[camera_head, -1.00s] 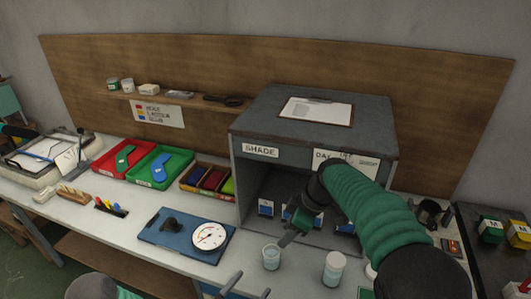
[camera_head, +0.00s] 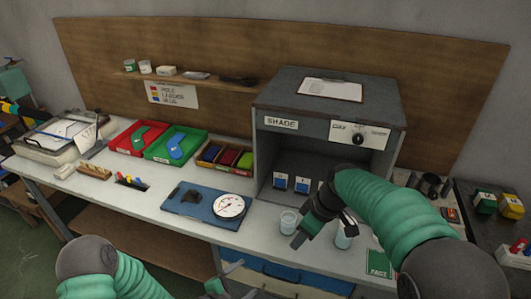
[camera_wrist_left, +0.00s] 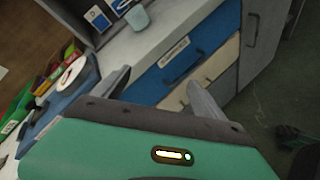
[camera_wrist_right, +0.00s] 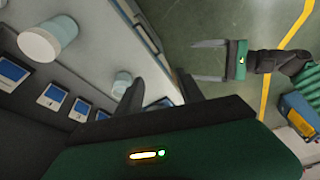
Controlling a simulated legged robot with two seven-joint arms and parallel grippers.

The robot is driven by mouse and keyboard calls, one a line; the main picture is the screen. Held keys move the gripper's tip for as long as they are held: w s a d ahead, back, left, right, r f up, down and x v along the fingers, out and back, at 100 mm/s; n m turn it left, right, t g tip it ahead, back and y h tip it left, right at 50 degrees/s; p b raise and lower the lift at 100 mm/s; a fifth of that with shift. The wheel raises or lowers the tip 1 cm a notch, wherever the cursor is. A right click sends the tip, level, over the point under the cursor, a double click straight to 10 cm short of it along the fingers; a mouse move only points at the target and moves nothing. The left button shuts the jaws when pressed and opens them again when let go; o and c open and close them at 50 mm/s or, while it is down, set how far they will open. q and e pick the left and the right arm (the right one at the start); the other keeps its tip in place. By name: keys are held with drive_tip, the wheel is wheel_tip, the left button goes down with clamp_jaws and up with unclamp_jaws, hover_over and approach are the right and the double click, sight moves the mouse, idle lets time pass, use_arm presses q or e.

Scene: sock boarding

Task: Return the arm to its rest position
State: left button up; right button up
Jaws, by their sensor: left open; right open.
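My right arm (camera_head: 385,212) reaches in from the right across the front of the grey shade booth (camera_head: 325,85). Its gripper (camera_head: 312,232) is open and empty in front of the booth's opening, between a glass cup (camera_head: 289,219) and a lidded jar (camera_head: 343,238) partly hidden behind the arm. My left arm (camera_head: 120,272) is at the bottom of the head view. Its gripper (camera_head: 240,284) is open and empty in front of the bench edge, near the blue drawer. The right wrist view also shows the left gripper (camera_wrist_right: 208,62), open, over the floor.
A blue board with a dial gauge (camera_head: 230,205), a red tray (camera_head: 127,150), a green tray (camera_head: 160,159) and a swatch box (camera_head: 222,158) stand left of the booth. Small blue-and-white cards (camera_head: 280,181) stand inside it. A green card (camera_head: 378,264) lies at the bench's front right.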

use_arm(q)
drive_tip(key=s+a+r+m+g+y, duration=0.2)
drive_tip(key=a+m+y, duration=0.1)
drive_tip(key=a+m, duration=0.25)
drive_tip(key=s+a+r+m+g+y, duration=0.2)
drive_tip(key=a+m, duration=0.2)
drive_tip(key=m, duration=0.2)
drive_tip(key=s+a+r+m+g+y, duration=0.2)
drive_tip(key=s+r+m, duration=0.6)
drive_tip(key=s, duration=0.5)
drive_tip(key=shift+s+a+g+y, duration=0.15)
drive_tip(key=shift+a+g+y, duration=0.25)
drive_tip(key=shift+a+g, duration=0.4)
use_arm(e)
drive_tip(key=s+d+f+m+h, duration=0.1)
drive_tip(key=s+d+f+m, duration=0.1)
drive_tip(key=s, duration=0.4)
drive_tip(key=s+d+f+m+h, duration=0.1)
drive_tip(key=s+d+f+m, duration=0.1)
drive_tip(key=s+d+m, duration=0.2)
drive_tip(key=s+d+f+m+t+h, duration=0.1)
drive_tip(key=s+d+f+m, duration=0.2)
drive_tip(key=s, duration=0.7)
drive_tip(key=shift+d+m, duration=0.35)
drive_tip(key=shift+m, duration=0.45)
drive_tip(key=shift+f, duration=0.15)
use_arm(q)
drive_tip(key=shift+a, duration=0.1)
use_arm(e)
drive_tip(key=shift+a, duration=0.2)
